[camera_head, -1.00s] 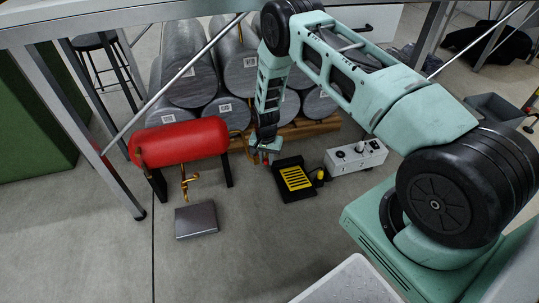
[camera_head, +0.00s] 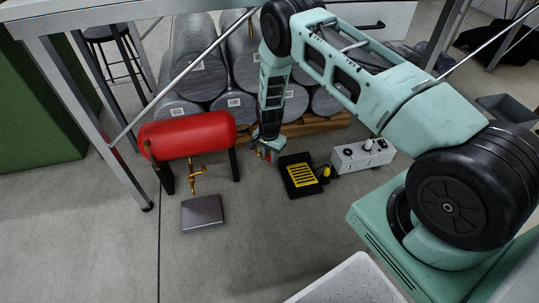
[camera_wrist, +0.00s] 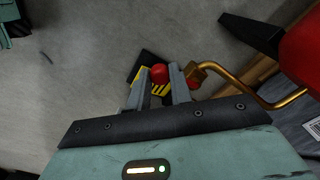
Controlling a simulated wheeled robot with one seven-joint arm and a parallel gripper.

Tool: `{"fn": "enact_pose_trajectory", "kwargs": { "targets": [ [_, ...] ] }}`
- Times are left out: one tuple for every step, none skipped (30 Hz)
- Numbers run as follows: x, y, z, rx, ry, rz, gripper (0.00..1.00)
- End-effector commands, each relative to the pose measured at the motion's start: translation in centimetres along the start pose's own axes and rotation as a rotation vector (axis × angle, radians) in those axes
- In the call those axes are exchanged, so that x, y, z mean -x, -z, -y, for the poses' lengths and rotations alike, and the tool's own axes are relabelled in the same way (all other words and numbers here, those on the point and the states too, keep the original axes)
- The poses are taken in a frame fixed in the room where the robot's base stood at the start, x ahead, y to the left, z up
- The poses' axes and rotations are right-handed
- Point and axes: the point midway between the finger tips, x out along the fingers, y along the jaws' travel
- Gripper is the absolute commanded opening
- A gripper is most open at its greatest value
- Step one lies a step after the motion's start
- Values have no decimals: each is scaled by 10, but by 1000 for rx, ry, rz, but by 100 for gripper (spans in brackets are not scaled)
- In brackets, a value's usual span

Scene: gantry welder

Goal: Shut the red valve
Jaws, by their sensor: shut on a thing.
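The red valve (camera_wrist: 159,71) shows in the wrist view as a small red knob between the fingertips of my gripper (camera_wrist: 160,79). The fingers are shut on it from both sides. A brass pipe (camera_wrist: 240,82) with a brass fitting runs from the red tank (camera_wrist: 302,48) to just right of the fingers. In the head view my gripper (camera_head: 268,153) hangs low, right of the red tank (camera_head: 188,135). The valve is small and partly hidden by my gripper there, so its turn cannot be read.
A black and yellow pad (camera_head: 300,175) lies on the floor, with a white control box (camera_head: 362,155) to its right. A dark flat plate (camera_head: 202,213) lies before the tank. Grey cylinders (camera_head: 198,62) are stacked behind. A metal frame leg (camera_head: 92,120) stands left. Front floor is open.

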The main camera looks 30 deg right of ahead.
Motion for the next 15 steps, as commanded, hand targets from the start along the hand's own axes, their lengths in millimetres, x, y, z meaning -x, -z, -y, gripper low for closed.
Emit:
{"fn": "enact_pose_trajectory", "kwargs": {
  "targets": [
    [0, -2, 1, 0, 1, 2, 0],
    [0, -2, 1, 0, 1, 2, 29],
    [0, -2, 1, 0, 1, 2, 40],
    [0, -2, 1, 0, 1, 2, 43],
    [0, -1, 1, 0, 1, 2, 43],
    [0, -1, 1, 0, 1, 2, 43],
    [0, -1, 1, 0, 1, 2, 43],
    [0, -1, 0, 0, 1, 2, 43],
    [0, -1, 0, 1, 1, 1, 43],
    [0, -1, 0, 1, 1, 1, 43],
    [0, -1, 0, 1, 1, 1, 43],
    [1, -1, 0, 1, 1, 1, 43],
    [2, -1, 1, 1, 1, 1, 43],
    [4, -1, 1, 1, 1, 1, 43],
    [7, 0, 1, 1, 2, 0, 43]
  ]
}}
